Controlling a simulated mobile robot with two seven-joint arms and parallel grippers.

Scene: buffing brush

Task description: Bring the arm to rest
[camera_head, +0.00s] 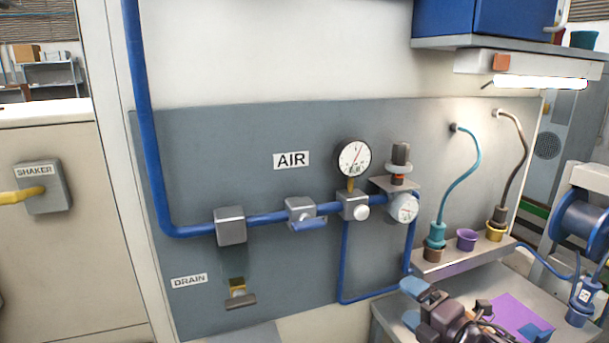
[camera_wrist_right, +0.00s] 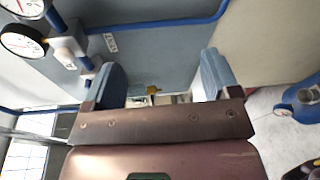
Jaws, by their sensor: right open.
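My right gripper (camera_head: 413,303) is at the lower right of the head view, in front of the work table and below the ledge of coloured sockets. Its two blue finger pads point left, toward the grey panel. The right wrist view shows the same gripper (camera_wrist_right: 161,80) with its pads wide apart and nothing between them. Beyond the gap, a small yellow-topped drain fitting (camera_wrist_right: 152,90) shows on the panel, apart from the fingers. My left gripper does not show.
The grey panel (camera_head: 230,150) carries a blue air pipe, a blue-handled valve (camera_head: 309,224), a pressure gauge (camera_head: 354,158) and a drain fitting (camera_head: 239,294). A ledge (camera_head: 465,258) holds coloured sockets with hoses. A table with a purple mat (camera_head: 500,312) lies under my arm. A blue reel (camera_head: 580,222) stands right.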

